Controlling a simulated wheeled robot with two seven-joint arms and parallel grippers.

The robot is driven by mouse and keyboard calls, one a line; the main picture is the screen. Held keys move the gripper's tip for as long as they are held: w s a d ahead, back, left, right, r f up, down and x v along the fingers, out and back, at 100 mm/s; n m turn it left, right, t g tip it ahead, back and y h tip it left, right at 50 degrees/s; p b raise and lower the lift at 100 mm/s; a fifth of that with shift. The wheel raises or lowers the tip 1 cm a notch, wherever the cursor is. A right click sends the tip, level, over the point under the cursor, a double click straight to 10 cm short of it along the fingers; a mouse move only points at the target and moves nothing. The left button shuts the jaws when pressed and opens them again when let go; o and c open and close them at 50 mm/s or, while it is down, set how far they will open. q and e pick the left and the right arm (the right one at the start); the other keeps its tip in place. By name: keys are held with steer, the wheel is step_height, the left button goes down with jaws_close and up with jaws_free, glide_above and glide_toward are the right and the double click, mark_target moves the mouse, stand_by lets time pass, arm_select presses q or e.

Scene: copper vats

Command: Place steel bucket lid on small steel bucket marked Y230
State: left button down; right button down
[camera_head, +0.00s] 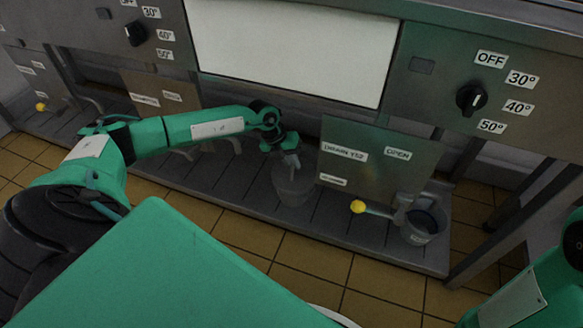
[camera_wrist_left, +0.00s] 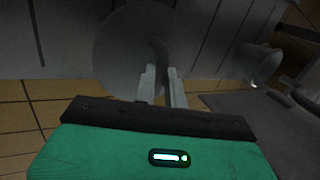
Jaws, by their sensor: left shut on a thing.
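My left gripper (camera_head: 290,158) is above the dark drain platform, left of the panel with the drain label. In the left wrist view its fingers (camera_wrist_left: 163,88) are shut on the grey round steel lid (camera_wrist_left: 115,45), at its upright handle. In the head view a dim grey rounded shape is directly below the gripper; I cannot tell how much is lid and whether a bucket is under it. A small steel bucket (camera_head: 424,226) stands open at the platform's right end, with a label too small to read. My right gripper is out of view.
A drain panel (camera_head: 380,165) and a yellow-knobbed valve handle (camera_head: 358,207) stand between the left gripper and the right-hand bucket. The vat control front (camera_head: 480,75) overhangs the platform (camera_head: 225,190). Tiled floor (camera_head: 310,262) is clear in front.

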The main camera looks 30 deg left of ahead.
arm_select(q)
steer(key=shift+f, duration=0.55)
steer(key=shift+r, duration=0.1)
steer(key=c, duration=1.5)
jaws_free()
steer(key=shift+o, duration=0.2)
